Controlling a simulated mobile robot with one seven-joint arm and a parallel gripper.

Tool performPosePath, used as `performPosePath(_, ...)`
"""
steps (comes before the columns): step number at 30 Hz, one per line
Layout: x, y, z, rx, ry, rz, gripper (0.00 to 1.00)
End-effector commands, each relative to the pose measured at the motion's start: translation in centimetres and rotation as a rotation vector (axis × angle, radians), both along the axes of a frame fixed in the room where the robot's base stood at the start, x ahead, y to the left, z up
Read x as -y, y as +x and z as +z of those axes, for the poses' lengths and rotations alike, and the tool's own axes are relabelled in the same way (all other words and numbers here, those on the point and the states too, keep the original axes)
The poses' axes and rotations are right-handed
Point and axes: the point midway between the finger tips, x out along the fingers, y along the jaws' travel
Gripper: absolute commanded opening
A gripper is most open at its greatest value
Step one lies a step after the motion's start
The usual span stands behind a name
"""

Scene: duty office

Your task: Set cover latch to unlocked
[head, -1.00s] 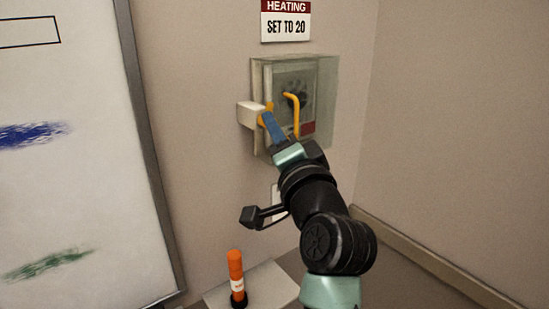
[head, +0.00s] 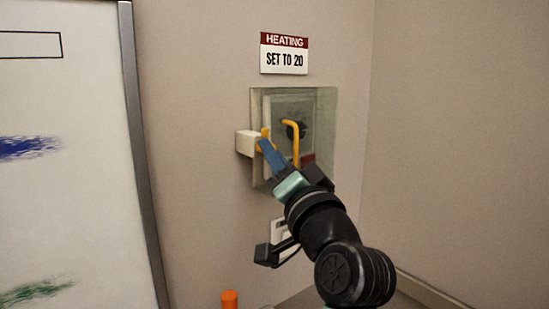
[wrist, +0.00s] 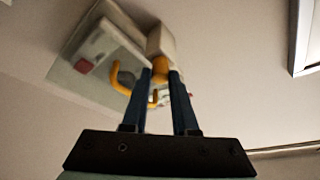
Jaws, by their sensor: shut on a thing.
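A clear cover (head: 326,112) stands over a pale control box on the wall, with a yellow bent handle (head: 296,140) inside it. The cover latch is a white block (head: 245,143) on the cover's left edge with a small yellow-orange lever (head: 265,133). My gripper (head: 264,145) is at the lever, its blue fingers shut on it. In the wrist view the fingers (wrist: 160,76) close around the yellow-orange lever (wrist: 160,66) beside the white block (wrist: 161,40). The fingers hide part of the lever.
A "HEATING SET TO 20" sign (head: 284,54) hangs above the box. A whiteboard (head: 70,190) is on the left. An orange cylinder (head: 229,299) shows at the bottom edge. The wall right of the box is clear.

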Motion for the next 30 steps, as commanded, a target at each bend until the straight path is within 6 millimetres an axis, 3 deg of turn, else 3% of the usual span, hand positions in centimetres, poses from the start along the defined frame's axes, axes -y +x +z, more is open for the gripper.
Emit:
performPosePath(2,0.0,0.0,0.0,0.000,-0.001,-0.001,0.00)
performPosePath(3,0.0,0.0,0.0,0.000,-0.001,-0.001,0.34)
performPosePath(7,0.0,0.0,0.0,0.000,-0.001,0.000,0.57)
performPosePath(20,0.4,-0.9,-0.4,0.001,0.002,-0.001,0.57)
performPosePath(30,2.6,-7.0,-2.4,0.001,0.001,-0.004,0.57)
